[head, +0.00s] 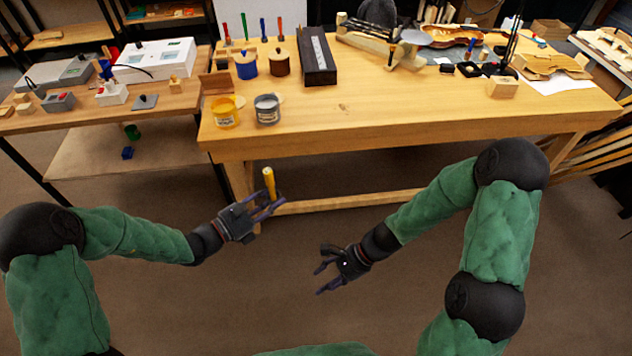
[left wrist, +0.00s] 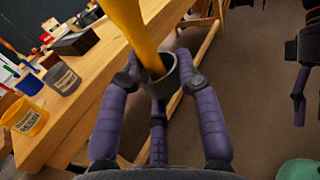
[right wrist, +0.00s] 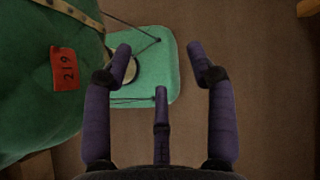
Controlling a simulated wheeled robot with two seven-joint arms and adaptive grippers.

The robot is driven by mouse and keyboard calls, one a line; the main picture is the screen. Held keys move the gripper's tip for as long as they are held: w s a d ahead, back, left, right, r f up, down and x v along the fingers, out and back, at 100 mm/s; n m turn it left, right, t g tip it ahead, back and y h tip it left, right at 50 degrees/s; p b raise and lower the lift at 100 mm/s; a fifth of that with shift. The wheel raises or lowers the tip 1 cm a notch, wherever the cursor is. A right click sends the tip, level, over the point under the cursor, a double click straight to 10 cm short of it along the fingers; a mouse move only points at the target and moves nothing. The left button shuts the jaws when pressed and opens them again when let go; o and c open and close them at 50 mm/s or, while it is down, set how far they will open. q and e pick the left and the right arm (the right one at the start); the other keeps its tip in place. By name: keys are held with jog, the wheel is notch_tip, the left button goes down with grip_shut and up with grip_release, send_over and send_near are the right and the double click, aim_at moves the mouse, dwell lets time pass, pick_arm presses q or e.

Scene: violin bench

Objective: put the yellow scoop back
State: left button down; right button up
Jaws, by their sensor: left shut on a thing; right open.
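The yellow scoop (head: 269,181) is in my left gripper (head: 264,208), held upright in front of the bench's front edge. In the left wrist view the scoop (left wrist: 137,30) shows a yellow shaft running up out of a dark grey cup-like end, and the left fingers (left wrist: 160,85) are closed around that end. A yellow jar (head: 226,112) with a label stands on the bench near its front left corner; it also shows in the left wrist view (left wrist: 25,118). My right gripper (head: 332,271) is open and empty, low in front of the bench.
A grey labelled jar (head: 267,109) stands right beside the yellow jar. Behind them are a blue pot (head: 246,65), a brown pot (head: 279,62) and a long dark box (head: 316,57). The front middle of the bench (head: 400,110) is clear.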

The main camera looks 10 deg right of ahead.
jog(key=w+a+r+m+t+y, duration=0.1)
jog(key=w+r+m+y, duration=0.15)
jog(key=r, duration=0.35)
jog(key=w+a+r+m+t+y, duration=0.1)
jog(key=w+r+m+y, duration=0.1)
jog(key=w+r, duration=0.25)
jog(key=m+t+y, duration=0.3)
jog(key=t+y, duration=0.1)
jog(key=t, duration=0.1)
send_near(272, 178)
jog(key=x, duration=1.1)
jog(key=shift+a+r, duration=0.1)
jog(key=shift+a, duration=0.15)
grip_shut()
pick_arm(q)
jog(key=c, duration=0.8)
grip_release()
